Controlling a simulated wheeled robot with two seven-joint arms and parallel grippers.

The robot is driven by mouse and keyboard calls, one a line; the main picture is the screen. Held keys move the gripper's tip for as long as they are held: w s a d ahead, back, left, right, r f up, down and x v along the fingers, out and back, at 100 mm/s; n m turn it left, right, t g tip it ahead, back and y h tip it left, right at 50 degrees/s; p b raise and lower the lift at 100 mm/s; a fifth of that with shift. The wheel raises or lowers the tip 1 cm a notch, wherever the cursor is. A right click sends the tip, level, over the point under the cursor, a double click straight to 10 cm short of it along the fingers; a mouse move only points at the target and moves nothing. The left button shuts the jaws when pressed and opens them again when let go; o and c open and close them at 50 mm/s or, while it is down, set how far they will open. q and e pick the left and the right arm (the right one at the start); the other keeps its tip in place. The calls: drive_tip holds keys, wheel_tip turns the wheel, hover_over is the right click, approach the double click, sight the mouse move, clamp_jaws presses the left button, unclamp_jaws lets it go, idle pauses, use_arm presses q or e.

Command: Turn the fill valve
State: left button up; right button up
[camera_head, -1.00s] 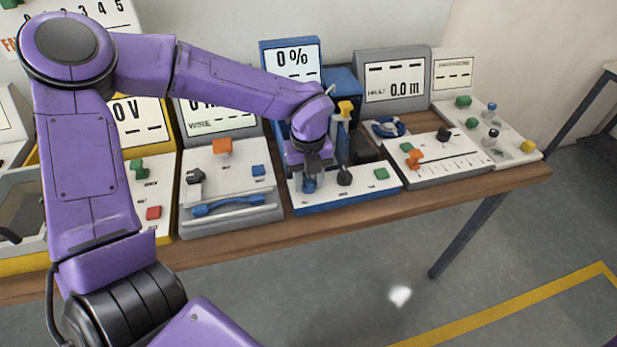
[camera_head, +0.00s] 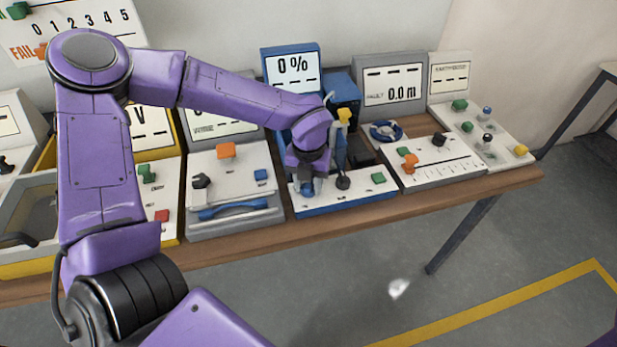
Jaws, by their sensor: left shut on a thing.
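The blue station (camera_head: 350,200) has a white top, a screen (camera_head: 292,72) reading 0 %, and several controls. A small blue knob (camera_head: 307,188) at its left front appears to be the fill valve; its label cannot be read. My left gripper (camera_head: 307,178) points down over this knob and is shut on it. The fingers and wrist hide most of the knob, so its angle cannot be told. A black knob (camera_head: 343,181) and a green button (camera_head: 378,178) sit to the right of the gripper. My right gripper is not in view.
A yellow-topped part (camera_head: 344,116) stands close behind my left wrist. A grey station (camera_head: 235,195) with an orange knob (camera_head: 226,151) lies to the left, and a slider station (camera_head: 440,165) to the right. The wooden table's front edge (camera_head: 400,205) is clear.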

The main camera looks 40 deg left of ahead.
use_arm(q)
drive_tip(key=shift+m+p, duration=0.6)
drive_tip(key=shift+m, duration=0.4)
drive_tip(key=shift+w, duration=0.1)
drive_tip(key=o, duration=1.1)
drive_tip(key=shift+c, duration=0.2)
wheel_tip(320, 180, up, 11)
drive_tip(key=b, duration=0.1)
drive_tip(key=shift+f, duration=0.2)
